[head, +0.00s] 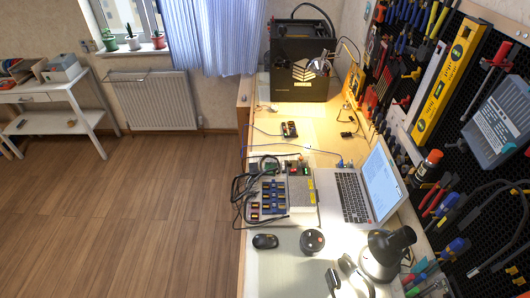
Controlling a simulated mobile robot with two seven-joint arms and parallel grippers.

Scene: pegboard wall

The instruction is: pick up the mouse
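A small black computer mouse (265,241) lies on the light workbench top (290,268), close to its left edge, in the lower middle of the head view. It lies clear of the round dark device to its right, with a gap between them. Neither of my grippers shows in this view, and nothing touches the mouse.
A round dark device (312,241), a black desk lamp (386,254) and an open laptop (362,188) stand right of the mouse. A cabled electronics board (272,197) lies behind it. A pegboard with tools (470,110) rises at the right. The wooden floor (130,220) left is clear.

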